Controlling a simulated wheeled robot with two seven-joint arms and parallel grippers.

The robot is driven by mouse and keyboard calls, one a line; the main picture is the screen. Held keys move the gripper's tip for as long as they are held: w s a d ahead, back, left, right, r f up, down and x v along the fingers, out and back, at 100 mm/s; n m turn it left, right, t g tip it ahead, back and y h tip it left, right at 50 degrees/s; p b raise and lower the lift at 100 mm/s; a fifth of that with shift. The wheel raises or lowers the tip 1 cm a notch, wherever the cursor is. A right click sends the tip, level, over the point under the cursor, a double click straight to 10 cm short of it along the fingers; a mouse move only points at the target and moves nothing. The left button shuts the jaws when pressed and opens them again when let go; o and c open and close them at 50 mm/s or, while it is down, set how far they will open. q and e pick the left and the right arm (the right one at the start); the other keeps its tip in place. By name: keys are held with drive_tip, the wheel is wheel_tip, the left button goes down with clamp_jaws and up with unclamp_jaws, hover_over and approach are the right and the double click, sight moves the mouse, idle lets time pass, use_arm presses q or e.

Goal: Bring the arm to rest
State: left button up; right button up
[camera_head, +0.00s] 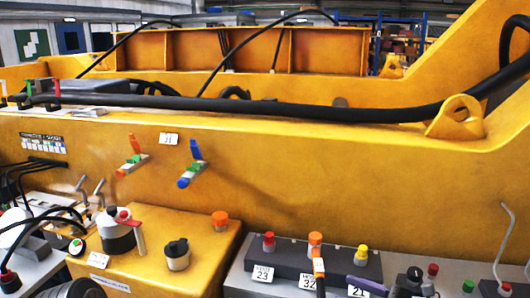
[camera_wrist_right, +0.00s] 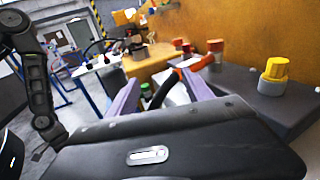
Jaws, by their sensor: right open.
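My right gripper shows in the right wrist view (camera_wrist_right: 165,92) with its two purple fingers spread apart. An orange-ended black hose (camera_wrist_right: 192,66) appears in the gap beyond them; I see no grip on it. In the head view one purple finger (camera_head: 370,286) shows at the bottom edge, close to the grey connector block (camera_head: 350,263). My left gripper is not seen in either view. A dark jointed arm (camera_wrist_right: 36,85) stands at the left of the wrist view.
The block carries red (camera_head: 269,241), orange (camera_head: 315,240) and yellow (camera_head: 362,252) caps. A yellow casting (camera_head: 270,190) rises behind it. Left are a yellow box (camera_head: 205,262) with a black cap (camera_head: 177,247) and a white-and-black canister (camera_head: 115,235). A bent rod (camera_head: 500,245) stands at right.

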drive_tip(key=s+a+f+n+g+h, duration=0.25)
drive_tip(key=s+a+f+g, duration=0.2)
drive_tip(key=f, duration=0.55)
drive_tip(key=s+a+f+n+g+h, duration=0.1)
drive_tip(key=s+a+f+n+g, duration=0.2)
drive_tip(key=s+a+f, duration=0.45)
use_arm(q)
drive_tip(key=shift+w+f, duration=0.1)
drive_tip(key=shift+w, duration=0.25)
use_arm(e)
drive_tip(key=s+a+f+n+g+h, duration=0.1)
drive_tip(key=s+f+n+h, duration=0.5)
drive_tip(key=s+f+n, duration=0.7)
wheel_tip(320, 180, down, 4)
drive_tip(key=n+g, duration=0.1)
drive_tip(key=n, duration=0.3)
drive_tip(key=shift+s+f+n+h, duration=0.2)
drive_tip(key=shift+s+n+h, duration=0.15)
